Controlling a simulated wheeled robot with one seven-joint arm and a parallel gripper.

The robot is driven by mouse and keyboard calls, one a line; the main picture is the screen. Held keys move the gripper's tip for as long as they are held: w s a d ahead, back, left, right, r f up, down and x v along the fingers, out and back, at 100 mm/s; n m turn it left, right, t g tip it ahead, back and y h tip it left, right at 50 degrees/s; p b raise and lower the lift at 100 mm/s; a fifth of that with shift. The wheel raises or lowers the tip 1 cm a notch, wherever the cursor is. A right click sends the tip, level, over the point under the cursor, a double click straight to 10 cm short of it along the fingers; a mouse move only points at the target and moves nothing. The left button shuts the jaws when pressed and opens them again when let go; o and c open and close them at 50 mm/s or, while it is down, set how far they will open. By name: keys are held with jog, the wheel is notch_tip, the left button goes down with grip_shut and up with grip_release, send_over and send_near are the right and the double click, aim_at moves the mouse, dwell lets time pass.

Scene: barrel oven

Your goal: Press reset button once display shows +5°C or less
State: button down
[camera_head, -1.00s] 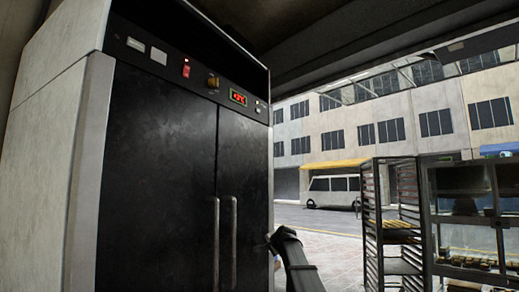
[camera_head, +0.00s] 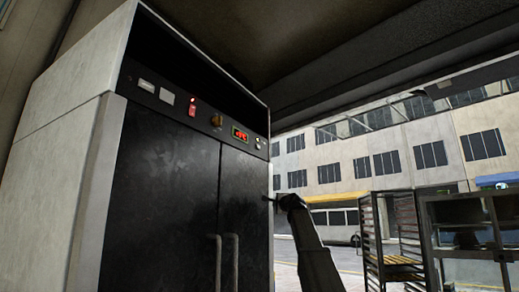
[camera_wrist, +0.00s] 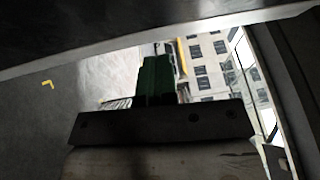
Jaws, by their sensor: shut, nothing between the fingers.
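A tall dark two-door cabinet (camera_head: 168,190) stands at the left in the head view. Its upper panel carries a small display (camera_head: 240,134) with red characters, too small to read surely. To the right of the display are small round pale buttons or lamps (camera_head: 257,142); I cannot tell which is the reset button. My gripper (camera_head: 268,198) is beside the cabinet's right edge, below and slightly right of these buttons, apart from them. In the wrist view my gripper's green fingers (camera_wrist: 157,77) are together and empty. The display and buttons do not clearly show there.
The panel also holds a lit red switch (camera_head: 192,109) and a brass-coloured knob (camera_head: 216,121). Two vertical door handles (camera_head: 231,262) stick out low on the doors. A tray rack (camera_head: 393,240) and a glass-fronted case (camera_head: 460,240) stand at the right. A roof overhangs above.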

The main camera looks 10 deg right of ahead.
aim_at(259, 147)
jog(key=s+r+m+t, duration=0.1)
jog(key=s+r, duration=0.1)
jog(key=r, duration=0.7)
jog(key=s+d+r+m+t, duration=0.1)
jog(key=s+r, duration=0.2)
jog(key=r, duration=0.6)
jog(key=s+d+r+m+t, duration=0.1)
jog(key=s+r+m+t, duration=0.1)
jog(key=r, duration=0.7)
jog(key=shift+s+r+y, duration=0.2)
jog(key=shift+s+y, duration=0.1)
jog(key=shift+y, duration=0.1)
jog(key=w+a, duration=0.5)
jog(key=a, duration=0.2)
jog(key=shift+w+a, duration=0.15)
jog(key=shift+a, duration=0.05)
dwell(0.3)
jog(key=shift+w+a, duration=0.2)
jog(key=shift+a, duration=0.05)
